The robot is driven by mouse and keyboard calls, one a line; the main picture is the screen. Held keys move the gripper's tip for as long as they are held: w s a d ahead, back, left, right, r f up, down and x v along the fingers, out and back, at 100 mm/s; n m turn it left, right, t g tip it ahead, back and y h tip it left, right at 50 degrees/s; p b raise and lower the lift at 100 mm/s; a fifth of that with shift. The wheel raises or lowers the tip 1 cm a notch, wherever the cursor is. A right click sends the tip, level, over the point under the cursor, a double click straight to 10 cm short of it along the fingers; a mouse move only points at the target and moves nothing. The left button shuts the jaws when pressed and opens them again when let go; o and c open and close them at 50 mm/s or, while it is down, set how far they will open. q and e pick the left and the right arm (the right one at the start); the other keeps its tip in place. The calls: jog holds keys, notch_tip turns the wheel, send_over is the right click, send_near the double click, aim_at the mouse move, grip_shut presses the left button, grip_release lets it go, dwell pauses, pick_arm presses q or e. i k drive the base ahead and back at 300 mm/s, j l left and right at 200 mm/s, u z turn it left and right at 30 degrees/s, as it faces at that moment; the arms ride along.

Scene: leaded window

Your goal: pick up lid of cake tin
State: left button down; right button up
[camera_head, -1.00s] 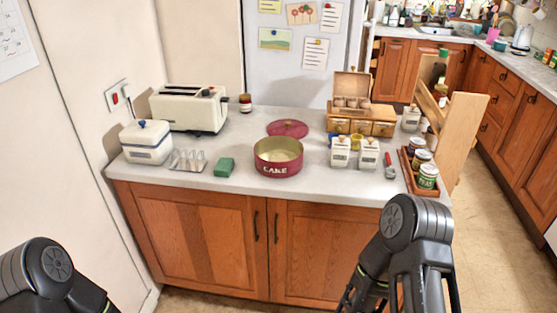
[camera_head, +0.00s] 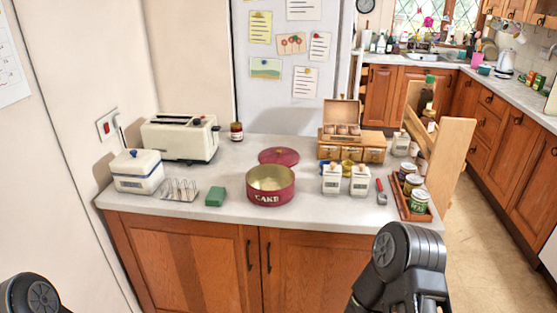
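The red cake tin (camera_head: 270,191) stands open on the counter near its front edge, with "CAKE" lettered on its side and a pale inside. Its red lid (camera_head: 278,156) lies on the counter just behind the tin. A small knob seems to show on the lid. My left arm shows only as a dark joint at the bottom left corner, and its gripper is out of view. My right arm comes in at the bottom right, in front of the counter. Its gripper is below the picture edge. Neither arm is near the lid.
A toaster (camera_head: 181,138), a white lidded box (camera_head: 138,171), a toast rack (camera_head: 180,189) and a green block (camera_head: 215,196) stand left. White canisters (camera_head: 331,179), a wooden drawer box (camera_head: 352,146) and a tray of jars (camera_head: 412,207) stand right. Bare counter (camera_head: 238,158) lies left of the lid.

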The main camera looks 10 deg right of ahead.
aim_at(288, 158)
jog(key=i+z, duration=0.1)
jog(key=i, duration=0.65)
jog(key=i+j, duration=0.15)
jog(key=i, duration=0.65)
jog(key=l+z, duration=0.05)
